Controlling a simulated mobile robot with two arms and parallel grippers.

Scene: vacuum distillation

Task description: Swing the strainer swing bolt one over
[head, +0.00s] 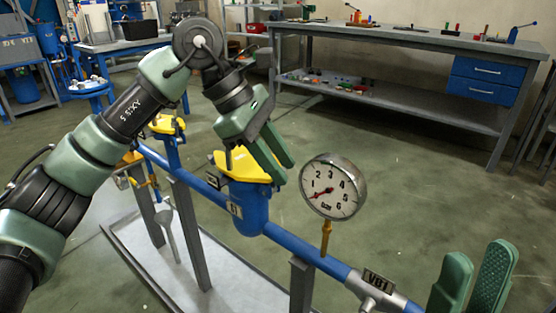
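The strainer is a blue upright pot (251,212) with a yellow cover (243,168), set in the blue pipe. My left gripper (288,172) is over this cover, its two green fingers pointing down and to the right. A narrow gap shows between the fingers, and I see nothing held in it. The gripper hides part of the cover, and I cannot make out swing bolt one clearly. My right gripper (480,262) is at the bottom right, fingers up and apart, with nothing between them, away from the strainer.
A round pressure gauge (333,187) stands on the pipe just right of the strainer. A tag marked VB1 (379,281) is further along the pipe. Another yellow-topped fitting (166,125) is behind my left arm. A grey workbench (410,42) stands at the back, with open floor before it.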

